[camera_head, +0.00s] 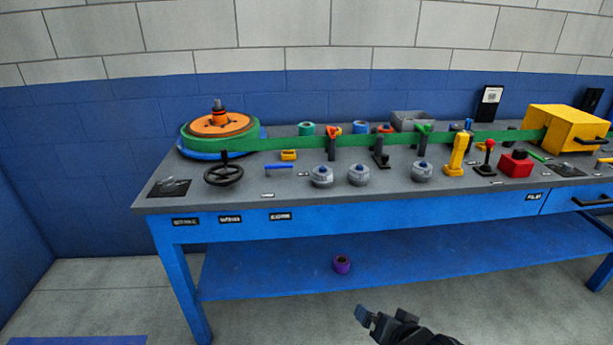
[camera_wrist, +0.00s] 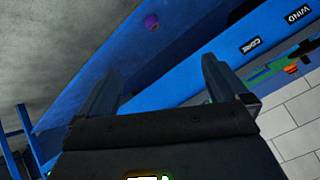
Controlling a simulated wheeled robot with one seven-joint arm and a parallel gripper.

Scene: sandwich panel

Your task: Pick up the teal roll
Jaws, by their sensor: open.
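The teal roll (camera_head: 306,129) stands at the back of the bench's grey top in the head view, left of centre, just behind the green strip. It is small there and cannot be made out in the wrist view. My gripper (camera_head: 366,314) is low in front of the bench in the head view, well below and in front of the roll. In the wrist view my gripper (camera_wrist: 162,82) has its two fingers spread apart with nothing between them.
The blue bench (camera_head: 320,210) lies between my gripper and the roll. A green strip runs from the orange reel (camera_head: 215,124) to the yellow box (camera_head: 575,128). Grey knobs (camera_head: 322,176) and a black handwheel (camera_head: 223,173) stand nearer the front. A purple roll (camera_head: 342,264) is on the lower shelf.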

